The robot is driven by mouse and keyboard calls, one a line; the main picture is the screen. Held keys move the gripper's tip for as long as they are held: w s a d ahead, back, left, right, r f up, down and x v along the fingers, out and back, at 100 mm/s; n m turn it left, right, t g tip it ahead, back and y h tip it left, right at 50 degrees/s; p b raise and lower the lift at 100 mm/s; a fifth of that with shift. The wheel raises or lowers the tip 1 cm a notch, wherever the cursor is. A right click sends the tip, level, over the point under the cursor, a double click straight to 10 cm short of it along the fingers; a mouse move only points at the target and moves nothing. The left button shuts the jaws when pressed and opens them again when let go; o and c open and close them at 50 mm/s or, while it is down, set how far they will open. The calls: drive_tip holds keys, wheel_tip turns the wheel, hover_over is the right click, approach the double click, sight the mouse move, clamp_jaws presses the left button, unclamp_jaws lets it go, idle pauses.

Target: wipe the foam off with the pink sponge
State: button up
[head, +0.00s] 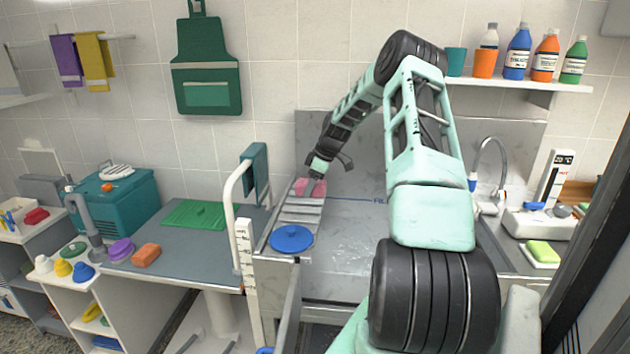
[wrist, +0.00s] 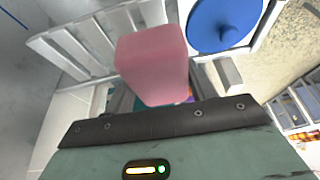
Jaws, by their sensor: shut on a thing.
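The pink sponge (head: 311,187) is at the back end of a pale slatted rack (head: 300,210) along the tub's left side. It fills the middle of the wrist view (wrist: 152,62). My gripper (head: 318,172) is shut on it from above; the sponge and wrist housing mostly hide the fingers. I cannot tell whether the sponge is lifted clear of the slats. Faint whitish smears that may be foam (head: 352,252) lie on the grey tub's (head: 335,285) floor, right of the rack.
A round blue lid (head: 292,239) sits at the rack's front end, also in the wrist view (wrist: 225,22). A tap (head: 490,165) rises at the right. Bottles line the shelf (head: 520,85) above.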

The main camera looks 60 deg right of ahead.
drive_tip(key=s+a+f+m+h, duration=0.1)
drive_tip(key=a+f, duration=0.3)
drive_tip(key=a, duration=1.6)
drive_tip(key=s+a+f+m+h, duration=0.1)
drive_tip(key=a+f+m, duration=0.3)
drive_tip(key=a, duration=1.6)
drive_tip(key=shift+s+a+t, duration=0.2)
drive_tip(key=shift+a+t, duration=0.1)
drive_tip(key=shift+a, duration=0.05)
drive_tip(key=shift+f, duration=0.1)
